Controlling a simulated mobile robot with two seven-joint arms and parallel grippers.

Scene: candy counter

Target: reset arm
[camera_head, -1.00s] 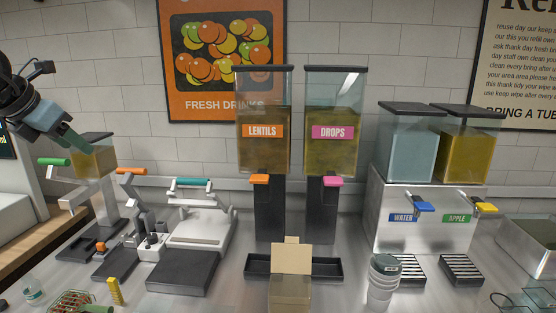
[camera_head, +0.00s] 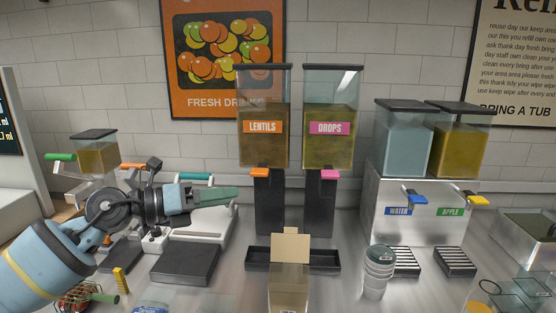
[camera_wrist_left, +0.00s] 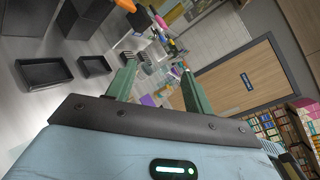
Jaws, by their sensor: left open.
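My left arm comes in from the lower left in the head view. Its gripper (camera_head: 238,194) points right, in front of the white press with the teal handle (camera_head: 195,176) and short of the lentils dispenser. In the left wrist view the two green fingers of the gripper (camera_wrist_left: 158,88) stand wide apart with nothing between them. My right gripper is not in either view.
The lentils dispenser (camera_head: 263,143) and drops dispenser (camera_head: 329,146) stand over a black tray (camera_head: 325,258). An open cardboard box (camera_head: 289,283) and stacked cups (camera_head: 378,270) are in front. Water (camera_head: 403,144) and apple (camera_head: 458,147) tanks stand right. A wire basket (camera_head: 76,297) is lower left.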

